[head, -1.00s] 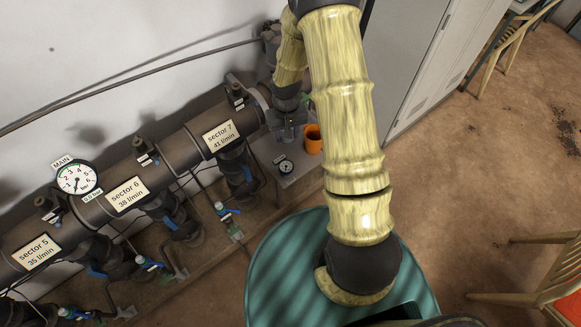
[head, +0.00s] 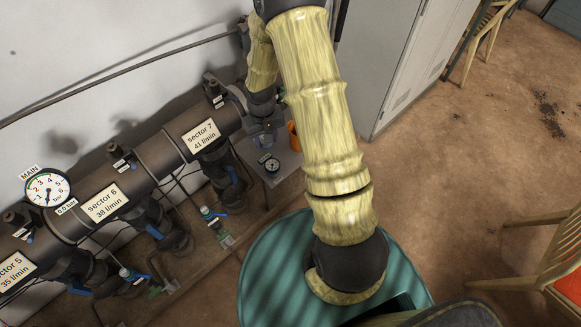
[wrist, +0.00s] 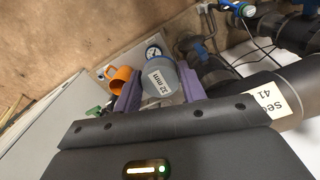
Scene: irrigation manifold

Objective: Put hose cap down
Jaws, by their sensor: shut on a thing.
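The hose cap (wrist: 160,79) is a grey-blue round piece with a white "32 mm" label, seen in the wrist view. My gripper (wrist: 160,92) has its two purple fingers on either side of the cap and is shut on it. In the head view my gripper (head: 265,130) is at the end of the bent arm, just below the right end of the manifold pipe and over the small grey shelf (head: 272,181). The cap's underside is hidden, so I cannot tell whether it touches the shelf.
A small pressure gauge (head: 269,163) and an orange mug (head: 294,137) are on the shelf, close to my gripper; my arm partly hides the mug. The manifold pipe (head: 150,165) runs to the left. A grey cabinet (head: 385,70) stands to the right.

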